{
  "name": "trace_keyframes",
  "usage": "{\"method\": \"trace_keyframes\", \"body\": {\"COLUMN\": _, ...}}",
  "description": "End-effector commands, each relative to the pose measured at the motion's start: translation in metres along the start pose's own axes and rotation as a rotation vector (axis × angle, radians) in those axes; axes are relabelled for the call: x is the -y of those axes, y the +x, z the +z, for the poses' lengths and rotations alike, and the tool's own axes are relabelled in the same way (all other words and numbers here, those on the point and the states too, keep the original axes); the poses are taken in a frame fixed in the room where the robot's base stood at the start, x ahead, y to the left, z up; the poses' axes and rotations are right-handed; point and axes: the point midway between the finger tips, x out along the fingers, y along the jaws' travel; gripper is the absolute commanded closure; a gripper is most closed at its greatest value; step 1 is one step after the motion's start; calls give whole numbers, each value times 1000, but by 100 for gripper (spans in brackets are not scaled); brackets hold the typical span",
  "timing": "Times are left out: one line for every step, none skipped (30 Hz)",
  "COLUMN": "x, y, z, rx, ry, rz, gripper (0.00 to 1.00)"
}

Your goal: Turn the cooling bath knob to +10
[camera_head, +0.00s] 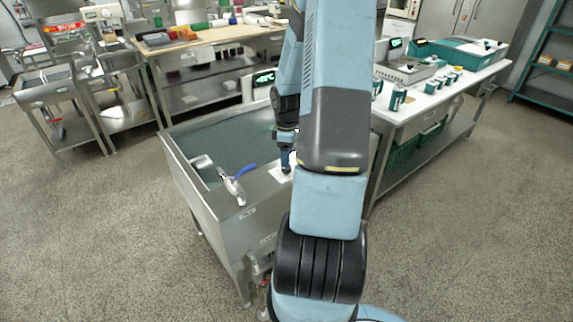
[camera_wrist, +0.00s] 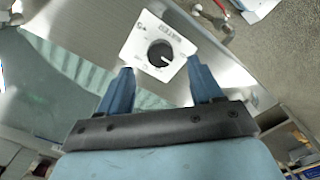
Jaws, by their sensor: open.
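The cooling bath knob (camera_wrist: 160,54) is a round black dial with a white pointer line, on a white square plate (camera_wrist: 139,34) with small markings that I cannot read. In the wrist view the pointer points to the lower right. My gripper (camera_wrist: 160,82) is open, with its two blue fingers apart and the knob showing beyond the gap between them. I see no contact with the knob. In the head view my gripper (camera_head: 286,163) hangs over the front rim of the steel bath (camera_head: 186,165), above the white plate (camera_head: 279,174). My arm hides part of the bath, and the knob cannot be made out there.
A metal tap (camera_head: 232,187) and a blue-handled item (camera_head: 246,171) are at the bath's left front. A display (camera_head: 264,78) stands at its back. A bench with jars (camera_head: 397,98) stands to the right. The floor in front is clear.

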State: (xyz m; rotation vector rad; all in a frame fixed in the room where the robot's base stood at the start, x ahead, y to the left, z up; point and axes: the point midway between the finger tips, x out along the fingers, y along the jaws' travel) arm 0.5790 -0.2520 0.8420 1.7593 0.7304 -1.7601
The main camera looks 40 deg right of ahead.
Motion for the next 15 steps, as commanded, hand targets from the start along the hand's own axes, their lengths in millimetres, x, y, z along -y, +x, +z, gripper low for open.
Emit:
{"method": "trace_keyframes", "body": {"x": 0, "y": 9, "z": 0, "rx": 1, "ry": -1, "rz": -2, "gripper": 35}}
{"method": "trace_keyframes", "body": {"x": 1, "y": 14, "z": 0, "rx": 1, "ry": -2, "rz": -3, "gripper": 35}}
{"method": "trace_keyframes", "body": {"x": 1, "y": 19, "z": -1, "rx": 0, "ry": -2, "rz": -3, "gripper": 35}}
{"method": "trace_keyframes", "body": {"x": 1, "y": 23, "z": 0, "rx": 0, "ry": -1, "rz": -2, "gripper": 35}}
{"method": "trace_keyframes", "body": {"x": 1, "y": 26, "z": 0, "rx": 1, "ry": -1, "rz": -2, "gripper": 35}}
{"method": "trace_keyframes", "body": {"x": 1, "y": 31, "z": 0, "rx": 1, "ry": -1, "rz": -2, "gripper": 35}}
{"method": "trace_keyframes", "body": {"x": 0, "y": 34, "z": 0, "rx": 0, "ry": -1, "rz": -2, "gripper": 35}}
{"method": "trace_keyframes", "body": {"x": 0, "y": 36, "z": 0, "rx": 0, "ry": -1, "rz": -1, "gripper": 35}}
{"method": "trace_keyframes", "body": {"x": 0, "y": 39, "z": 0, "rx": 1, "ry": -1, "rz": -1, "gripper": 35}}
{"method": "trace_keyframes", "body": {"x": 0, "y": 40, "z": 0, "rx": 1, "ry": -1, "rz": -1, "gripper": 35}}
{"method": "trace_keyframes", "body": {"x": 0, "y": 42, "z": 0, "rx": 1, "ry": 0, "rz": -1, "gripper": 35}}
{"method": "trace_keyframes", "body": {"x": 0, "y": 44, "z": 0, "rx": 1, "ry": 0, "rz": -1, "gripper": 35}}
{"method": "trace_keyframes", "body": {"x": 0, "y": 44, "z": 0, "rx": 0, "ry": 0, "rz": -1, "gripper": 35}}
{"method": "trace_keyframes", "body": {"x": 0, "y": 45, "z": 0, "rx": 0, "ry": 1, "rz": 0, "gripper": 35}}
{"method": "trace_keyframes", "body": {"x": 0, "y": 46, "z": 0, "rx": 0, "ry": 1, "rz": 0, "gripper": 35}}
